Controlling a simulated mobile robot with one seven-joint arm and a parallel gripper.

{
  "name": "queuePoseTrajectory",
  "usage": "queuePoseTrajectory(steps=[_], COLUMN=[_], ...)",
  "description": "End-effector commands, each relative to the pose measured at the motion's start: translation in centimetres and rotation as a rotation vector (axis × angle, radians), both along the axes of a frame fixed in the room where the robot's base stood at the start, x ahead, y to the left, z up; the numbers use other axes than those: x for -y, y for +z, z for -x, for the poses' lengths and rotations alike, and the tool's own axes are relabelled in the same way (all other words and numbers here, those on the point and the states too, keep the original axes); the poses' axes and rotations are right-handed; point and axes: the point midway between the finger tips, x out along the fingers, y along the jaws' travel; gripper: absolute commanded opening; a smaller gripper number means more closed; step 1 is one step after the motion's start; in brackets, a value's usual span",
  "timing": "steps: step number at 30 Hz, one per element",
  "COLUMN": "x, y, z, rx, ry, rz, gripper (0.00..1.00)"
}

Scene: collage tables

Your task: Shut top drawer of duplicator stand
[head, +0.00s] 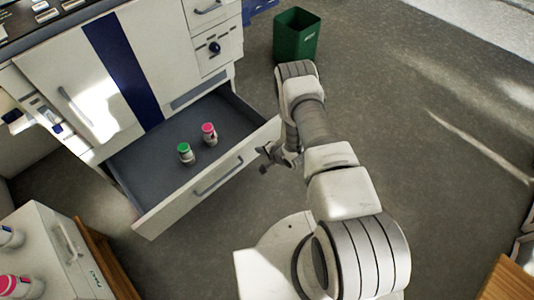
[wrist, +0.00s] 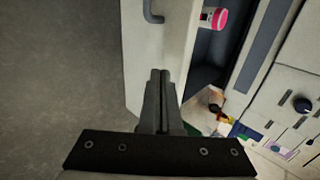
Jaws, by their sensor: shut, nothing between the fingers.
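The white-and-blue duplicator stand (head: 165,55) is at the upper left in the head view. A wide drawer (head: 160,150) low on it is pulled far out, with a grey inside. Its white front (head: 165,217) bears a grey bar handle (head: 218,175); the front also shows in the wrist view (wrist: 143,65). A green-capped bottle (head: 185,153) and a pink-capped bottle (head: 209,134) stand inside it. My gripper (head: 264,158) is shut and empty at the right end of the drawer front. In the wrist view its fingertips (wrist: 160,75) overlap the front; I cannot tell whether they touch.
A green bin (head: 296,38) stands on the floor behind my arm. A white cabinet (head: 50,250) with bottles on top is at the lower left, close to the drawer's left corner. Grey floor (head: 440,150) is clear to the right.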

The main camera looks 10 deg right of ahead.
Motion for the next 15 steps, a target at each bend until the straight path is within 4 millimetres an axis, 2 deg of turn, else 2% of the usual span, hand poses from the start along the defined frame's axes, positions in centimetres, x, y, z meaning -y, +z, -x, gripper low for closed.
queuePoseTrajectory(steps=[1, 6, 15], x=[-0.6, -1.7, -2.1], y=[-0.3, -0.2, 0.0], z=[-0.9, -2.7, -3.5], rx=[0.005, 0.002, 0.000], ry=[0.005, 0.002, -0.001], rz=[0.002, 0.001, 0.001], gripper=[0.00, 0.00, 0.00])
